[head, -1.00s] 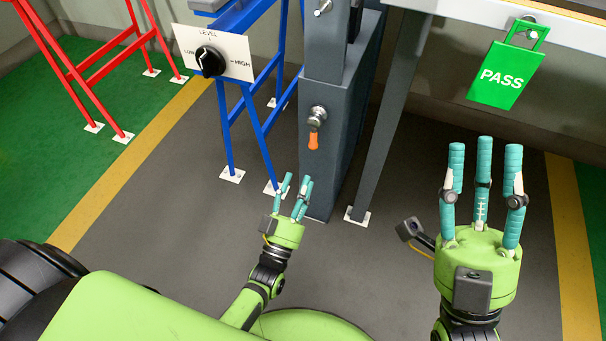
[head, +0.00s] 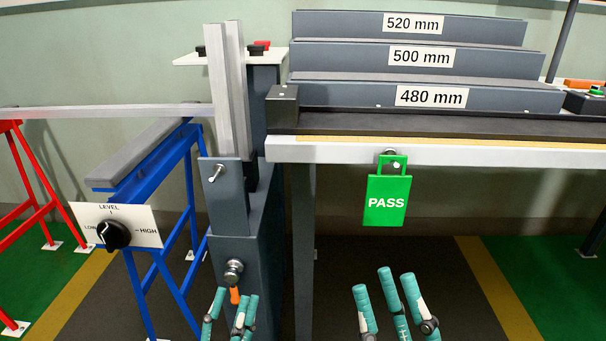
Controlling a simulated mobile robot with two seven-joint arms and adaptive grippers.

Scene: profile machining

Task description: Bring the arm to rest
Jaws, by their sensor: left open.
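My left gripper (head: 232,316) shows at the bottom of the head view, left of centre. Its teal fingers point up, apart and with nothing between them. They appear just below the orange tag (head: 235,295) on the grey post; I cannot tell the gap in depth. My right gripper (head: 393,305) is further right at the bottom edge, below the bench. Its teal fingers point up, spread and empty. Both palms and the arms are out of the picture.
A grey bench (head: 450,150) carries stepped racks labelled 480, 500 and 520 mm, with a green PASS tag (head: 385,202) hanging in front. A grey machine post (head: 230,215), a blue stand (head: 165,180) with a level dial (head: 112,234), and a red stand (head: 20,185) are at left.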

